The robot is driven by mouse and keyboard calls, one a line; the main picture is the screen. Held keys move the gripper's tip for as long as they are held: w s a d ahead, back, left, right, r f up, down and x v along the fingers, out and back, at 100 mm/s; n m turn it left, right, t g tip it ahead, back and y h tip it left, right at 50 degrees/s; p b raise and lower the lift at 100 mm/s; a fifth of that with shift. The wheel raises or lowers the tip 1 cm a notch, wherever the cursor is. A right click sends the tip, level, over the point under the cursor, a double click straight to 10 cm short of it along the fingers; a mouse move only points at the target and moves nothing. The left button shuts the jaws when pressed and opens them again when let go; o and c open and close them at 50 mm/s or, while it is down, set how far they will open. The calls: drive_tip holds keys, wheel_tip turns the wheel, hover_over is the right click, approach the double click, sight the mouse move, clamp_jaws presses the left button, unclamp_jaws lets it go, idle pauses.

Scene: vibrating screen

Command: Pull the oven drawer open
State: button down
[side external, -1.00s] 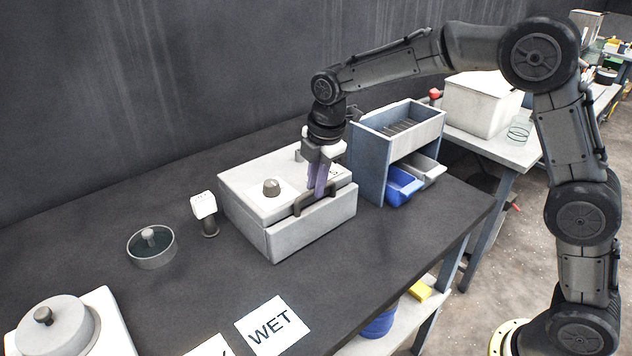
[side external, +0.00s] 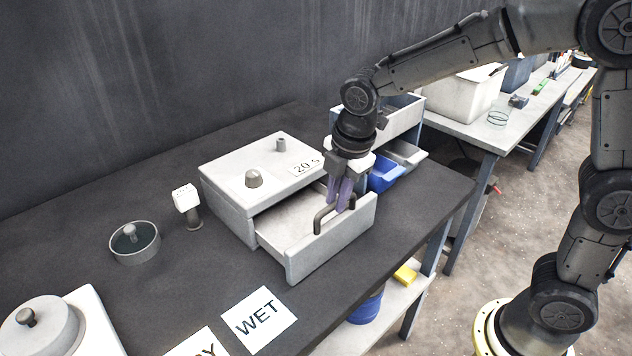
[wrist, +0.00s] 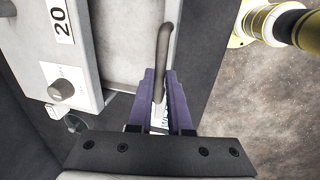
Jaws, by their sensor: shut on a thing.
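The oven (side external: 225,190) is a pale grey box on the dark bench, with a knob on top and a "20" label. Its drawer (side external: 318,250) is pulled well out of the front, and the bare pale inside shows. My gripper (side external: 340,205) has purple fingers shut on the dark drawer handle (side external: 322,217) at the top of the drawer front. In the wrist view my gripper (wrist: 160,90) has the handle (wrist: 164,45) between its fingers. The far part of the handle is partly hidden by the fingers in the side view.
A rack with a blue bin (side external: 384,175) stands right behind my gripper. A round dish (side external: 135,243) and a small white-headed device (side external: 187,205) stand left of the oven. Cards, one reading "WET" (side external: 259,318), lie in front. The bench edge is close to the drawer's right.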

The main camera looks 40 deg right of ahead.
drive_tip(key=shift+s+r, duration=0.1)
drive_tip(key=shift+s, duration=1.75)
drive_tip(key=c, duration=0.8)
unclamp_jaws()
drive_tip(key=shift+c, duration=0.2)
wheel_tip(320, 180, up, 14)
drive_tip(key=s, duration=0.2)
drive_tip(key=shift+s+f, duration=0.25)
drive_tip(key=shift+s, duration=0.15)
